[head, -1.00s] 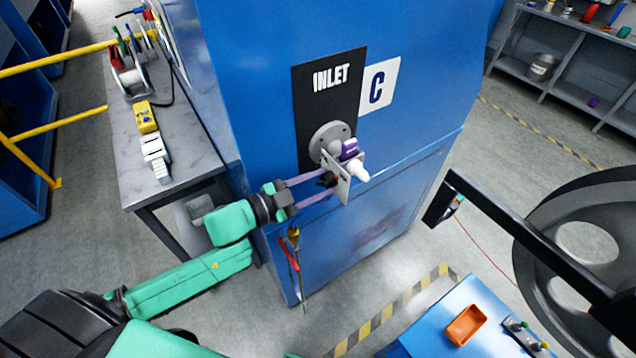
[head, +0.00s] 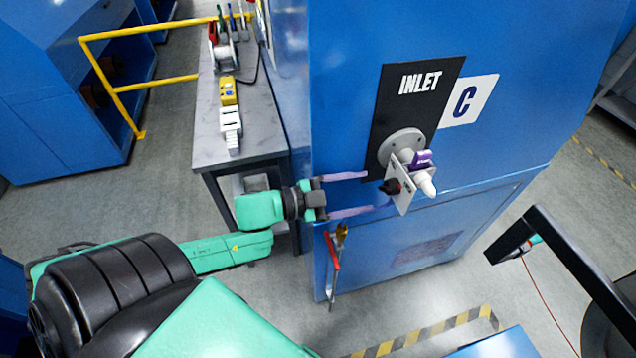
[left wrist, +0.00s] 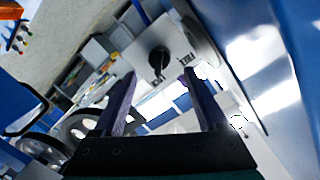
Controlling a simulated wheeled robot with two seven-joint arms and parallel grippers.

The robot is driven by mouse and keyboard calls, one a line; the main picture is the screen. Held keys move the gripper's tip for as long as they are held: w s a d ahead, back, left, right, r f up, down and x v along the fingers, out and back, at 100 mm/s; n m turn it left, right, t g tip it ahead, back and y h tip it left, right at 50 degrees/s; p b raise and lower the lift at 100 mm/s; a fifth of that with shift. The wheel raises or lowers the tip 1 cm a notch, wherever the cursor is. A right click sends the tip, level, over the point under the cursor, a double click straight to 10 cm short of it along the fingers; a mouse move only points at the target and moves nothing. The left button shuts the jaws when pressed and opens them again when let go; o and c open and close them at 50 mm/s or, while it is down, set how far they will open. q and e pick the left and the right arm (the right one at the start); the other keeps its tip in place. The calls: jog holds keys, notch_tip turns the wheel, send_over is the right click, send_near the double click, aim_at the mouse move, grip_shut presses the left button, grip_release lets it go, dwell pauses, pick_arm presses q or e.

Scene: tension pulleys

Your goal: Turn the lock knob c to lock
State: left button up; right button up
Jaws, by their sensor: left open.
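The blue cabinet's panel marked C (head: 466,100) has an inlet fitting with a grey round flange (head: 402,142). A light metal plate (head: 405,198) stands out from it, carrying a black knob (head: 392,187), a purple part (head: 422,159) and a white-tipped part (head: 427,184). The black knob (left wrist: 158,58) also shows in the left wrist view, ahead between the fingertips. My left gripper (head: 378,190) is open, its two purple fingers spread above and below the black knob's level, just left of it. The fingers (left wrist: 160,73) look empty in the wrist view. My right gripper is not seen.
A grey workbench (head: 262,115) with a yellow device (head: 228,91) and tools stands left of the cabinet. A red-handled tool (head: 333,252) hangs on the cabinet front below my gripper. A dark frame (head: 515,235) stands at the right. Open floor lies between.

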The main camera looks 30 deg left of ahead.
pick_arm(q)
jog(key=v, duration=0.9)
